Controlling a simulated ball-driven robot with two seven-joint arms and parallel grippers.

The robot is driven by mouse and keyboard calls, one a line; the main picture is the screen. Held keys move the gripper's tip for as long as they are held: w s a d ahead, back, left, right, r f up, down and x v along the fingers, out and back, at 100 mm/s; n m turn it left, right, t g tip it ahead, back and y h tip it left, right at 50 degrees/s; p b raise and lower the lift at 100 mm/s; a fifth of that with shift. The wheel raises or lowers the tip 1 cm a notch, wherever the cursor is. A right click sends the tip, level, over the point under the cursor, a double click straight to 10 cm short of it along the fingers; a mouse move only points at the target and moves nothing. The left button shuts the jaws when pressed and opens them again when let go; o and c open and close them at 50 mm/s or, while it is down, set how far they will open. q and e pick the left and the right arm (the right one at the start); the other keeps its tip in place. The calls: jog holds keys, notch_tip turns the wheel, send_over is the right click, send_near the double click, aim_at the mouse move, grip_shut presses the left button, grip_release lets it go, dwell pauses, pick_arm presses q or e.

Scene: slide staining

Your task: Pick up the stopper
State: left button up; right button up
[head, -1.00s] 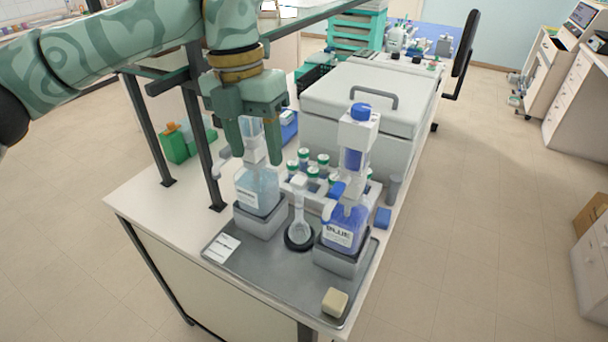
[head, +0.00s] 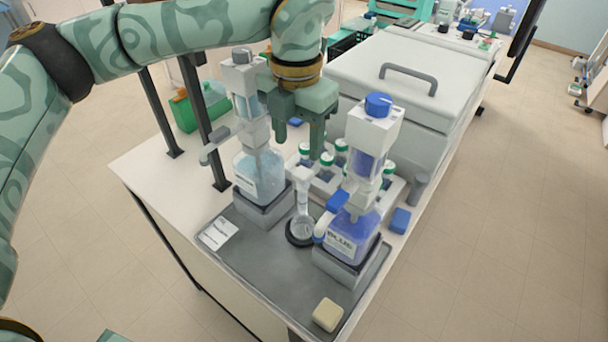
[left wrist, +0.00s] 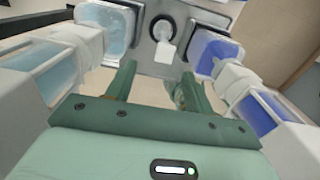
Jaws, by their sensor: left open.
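The white stopper (head: 301,174) sits in the neck of a small clear flask (head: 302,228) between two dispenser bottles. In the left wrist view the stopper (left wrist: 165,52) lies just beyond the fingertips, in line with the gap between them. My left gripper (head: 299,147) is open and empty, pointing down above and behind the stopper, apart from it. Its two fingers (left wrist: 156,80) stand apart in the left wrist view. My right gripper is not in view.
The flask's dark ring rests on a grey tray (head: 265,268). Green-capped vials (head: 340,145) stand behind. A beige block (head: 327,314) lies in front.

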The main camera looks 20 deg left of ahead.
aim_at(302, 173)
pick_arm(q)
jog(key=f, duration=0.7)
jog(key=shift+s+d+b, duration=0.15)
jog(key=shift+d+b, duration=0.2)
jog(key=shift+b, duration=0.05)
jog(key=shift+r, duration=0.1)
jog(key=c, duration=1)
